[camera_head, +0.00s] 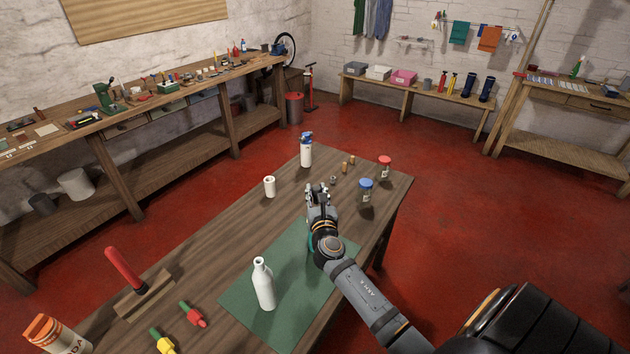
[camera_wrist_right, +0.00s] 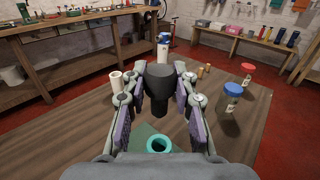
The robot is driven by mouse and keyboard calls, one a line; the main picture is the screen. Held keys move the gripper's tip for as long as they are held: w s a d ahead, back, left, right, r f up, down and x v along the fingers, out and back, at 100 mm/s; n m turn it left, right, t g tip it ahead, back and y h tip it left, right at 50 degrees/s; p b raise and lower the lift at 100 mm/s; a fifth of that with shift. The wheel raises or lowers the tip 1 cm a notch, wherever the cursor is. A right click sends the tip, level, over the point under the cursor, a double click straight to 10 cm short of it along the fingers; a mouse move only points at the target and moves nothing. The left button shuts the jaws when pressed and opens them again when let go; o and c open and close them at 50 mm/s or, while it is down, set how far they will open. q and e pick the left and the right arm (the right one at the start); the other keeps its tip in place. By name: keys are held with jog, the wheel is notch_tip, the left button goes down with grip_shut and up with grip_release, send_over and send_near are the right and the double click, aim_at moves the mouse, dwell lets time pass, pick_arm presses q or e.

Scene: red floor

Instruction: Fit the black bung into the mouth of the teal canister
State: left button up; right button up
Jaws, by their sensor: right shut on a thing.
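My right gripper (camera_head: 318,190) reaches over the wooden table. In the wrist view the right gripper (camera_wrist_right: 160,95) is shut on the black bung (camera_wrist_right: 160,75), which sits between the two fingers with its narrower end down. The teal canister shows in the wrist view as a round open mouth (camera_wrist_right: 159,145), below and nearer the camera than the bung; they look apart. In the head view only a teal sliver of the canister (camera_head: 311,241) shows beside my right wrist, which hides the rest. My left gripper is out of view.
A green mat (camera_head: 240,292) bears a white bottle (camera_head: 263,284). Beyond the gripper stand a white cup (camera_head: 269,187), a blue-topped white bottle (camera_head: 306,150), a blue-lidded jar (camera_head: 366,191) and a red-lidded jar (camera_head: 384,168). A red-handled tool (camera_head: 125,270) stands front left.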

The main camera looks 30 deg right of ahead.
jog(key=shift+s+r, duration=0.1)
jog(key=shift+s, duration=0.05)
jog(key=shift+s+r, duration=0.1)
notch_tip(320, 180, down, 2)
jog(key=shift+f+b, duration=0.1)
jog(key=shift+b, duration=0.7)
notch_tip(320, 180, down, 3)
jog(key=shift+r+b, duration=0.1)
jog(key=shift+b, duration=1.15)
jog(key=shift+f+b, duration=0.45)
jog(key=shift+f, duration=0.05)
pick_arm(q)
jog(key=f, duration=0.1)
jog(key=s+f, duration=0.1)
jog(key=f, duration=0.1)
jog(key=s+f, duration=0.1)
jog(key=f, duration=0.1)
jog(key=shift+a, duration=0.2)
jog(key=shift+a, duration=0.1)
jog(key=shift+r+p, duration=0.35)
pick_arm(e)
jog(key=shift+r, duration=0.1)
